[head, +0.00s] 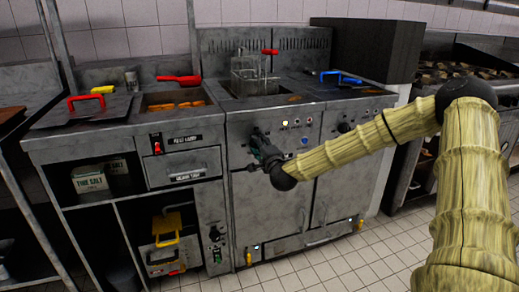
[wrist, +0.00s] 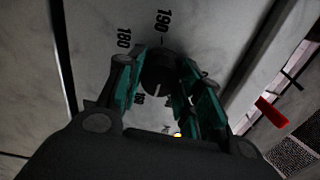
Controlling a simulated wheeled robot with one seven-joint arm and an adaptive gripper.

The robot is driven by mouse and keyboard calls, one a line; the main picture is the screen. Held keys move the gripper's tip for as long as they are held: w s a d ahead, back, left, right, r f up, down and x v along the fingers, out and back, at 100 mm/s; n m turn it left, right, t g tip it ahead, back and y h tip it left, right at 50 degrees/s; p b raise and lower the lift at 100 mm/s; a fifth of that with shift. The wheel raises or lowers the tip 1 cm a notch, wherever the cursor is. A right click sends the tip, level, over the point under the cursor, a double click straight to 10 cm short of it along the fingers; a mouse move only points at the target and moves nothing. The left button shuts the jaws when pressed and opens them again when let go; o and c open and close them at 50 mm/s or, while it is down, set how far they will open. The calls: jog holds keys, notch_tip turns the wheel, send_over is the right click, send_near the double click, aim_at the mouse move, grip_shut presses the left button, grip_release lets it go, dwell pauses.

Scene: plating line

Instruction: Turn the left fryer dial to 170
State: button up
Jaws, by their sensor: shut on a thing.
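The fryer (head: 275,185) is a grey metal cabinet in the middle of the head view. My gripper (head: 260,145) is at the left part of its front panel, where it hides most of the left dial. In the wrist view the dark round left dial (wrist: 158,74) sits between the green-sided fingers of my gripper (wrist: 160,88), which are shut on it. The printed marks 180 (wrist: 124,37) and 190 (wrist: 163,20) show beside the dial. A smaller number lies below it, too small to read surely. I cannot tell which number the dial points to.
A second dial (head: 345,127) is on the panel's right. Small lights (head: 296,124) sit between. A wire basket (head: 252,75) with a red handle and a blue-handled item (head: 342,77) are on top. A counter with drawers (head: 180,166) stands left. Tiled floor (head: 340,270) is open in front.

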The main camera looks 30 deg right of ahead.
jog(key=shift+f+m+b, duration=0.2)
jog(key=shift+m+b, duration=5.45)
jog(key=shift+m, duration=0.85)
jog(key=shift+r, duration=0.1)
jog(key=o, duration=1.1)
jog(key=shift+d, duration=0.1)
jog(key=shift+c, duration=0.2)
